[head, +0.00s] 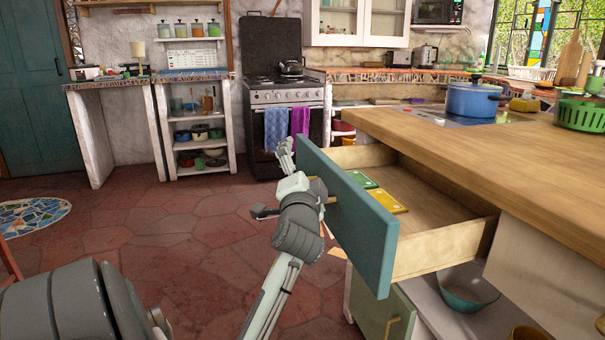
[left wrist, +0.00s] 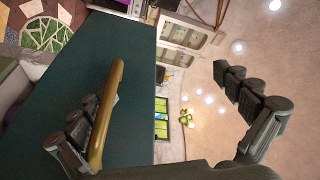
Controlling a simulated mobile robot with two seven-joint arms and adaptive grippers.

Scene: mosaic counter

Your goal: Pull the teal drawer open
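The teal drawer (head: 358,218) stands pulled out from the wooden-topped counter, its inside showing. A green item (head: 360,179) and a yellow item (head: 387,201) lie in it. Its brass handle (head: 332,200) is mostly hidden by my left gripper (head: 290,207) in the head view. In the left wrist view the handle (left wrist: 107,115) crosses in front of one finger, close to the teal front (left wrist: 135,70). The fingers are spread wide, the other finger well away from the handle. I cannot tell whether the near finger touches the handle. My right gripper is not in view.
Below the drawer are a green front (head: 385,312) and an open shelf with a teal bowl (head: 468,288). A blue pot (head: 473,98) and a green basket (head: 582,114) stand on the counter (head: 480,145). The tiled floor left of the drawer is clear.

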